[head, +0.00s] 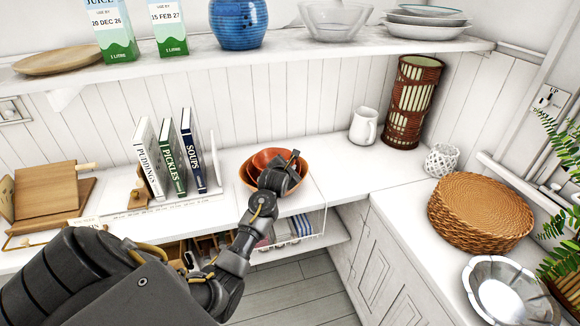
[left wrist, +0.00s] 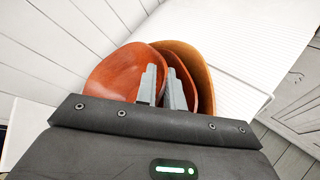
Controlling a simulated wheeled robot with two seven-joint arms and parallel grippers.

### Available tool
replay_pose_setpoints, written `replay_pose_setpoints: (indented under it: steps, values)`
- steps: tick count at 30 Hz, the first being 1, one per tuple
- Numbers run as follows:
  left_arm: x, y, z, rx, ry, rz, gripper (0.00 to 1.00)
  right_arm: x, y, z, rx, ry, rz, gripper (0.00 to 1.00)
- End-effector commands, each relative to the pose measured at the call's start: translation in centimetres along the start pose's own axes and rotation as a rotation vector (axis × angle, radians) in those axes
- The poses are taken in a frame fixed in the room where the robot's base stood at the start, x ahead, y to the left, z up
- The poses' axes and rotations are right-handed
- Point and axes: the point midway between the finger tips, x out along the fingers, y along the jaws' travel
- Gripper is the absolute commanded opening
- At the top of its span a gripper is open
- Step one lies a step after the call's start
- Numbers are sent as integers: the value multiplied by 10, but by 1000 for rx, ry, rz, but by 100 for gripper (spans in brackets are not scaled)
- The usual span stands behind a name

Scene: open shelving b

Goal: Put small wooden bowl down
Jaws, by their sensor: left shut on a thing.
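A small reddish wooden bowl (left wrist: 118,75) is held at its wall by my left gripper (left wrist: 162,88). In the head view the left gripper (head: 290,163) is over the right side of the bowls, its fingers partly hidden by its own body. The small bowl (head: 265,157) appears inside or just over a larger orange-brown wooden bowl (head: 246,179) on the white counter. In the left wrist view, the larger bowl (left wrist: 203,75) and another reddish wall show right of the fingers. Whether the small bowl touches the bowl below is hidden. My right gripper is not in view.
Books (head: 168,155) stand left of the bowls on the white counter (head: 325,180). A white jug (head: 363,126) and woven cylinder (head: 411,100) stand back right. A wicker stack (head: 480,212) and metal bowl (head: 503,295) are farther right. A loaded shelf (head: 300,55) runs above.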

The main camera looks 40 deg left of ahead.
Motion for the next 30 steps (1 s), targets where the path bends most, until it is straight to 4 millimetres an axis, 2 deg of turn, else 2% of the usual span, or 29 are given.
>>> replay_pose_setpoints:
  steps: [2, 26, 27, 30]
  values:
    - [2, -2, -3, 2, -1, 2, 0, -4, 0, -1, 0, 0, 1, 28]
    - [7, -11, -13, 0, -3, 2, 0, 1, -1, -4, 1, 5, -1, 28]
    - [7, -12, -14, 0, -2, 1, 14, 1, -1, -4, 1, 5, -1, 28]
    - [7, -12, -14, 0, -2, 2, 27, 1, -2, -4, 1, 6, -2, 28]
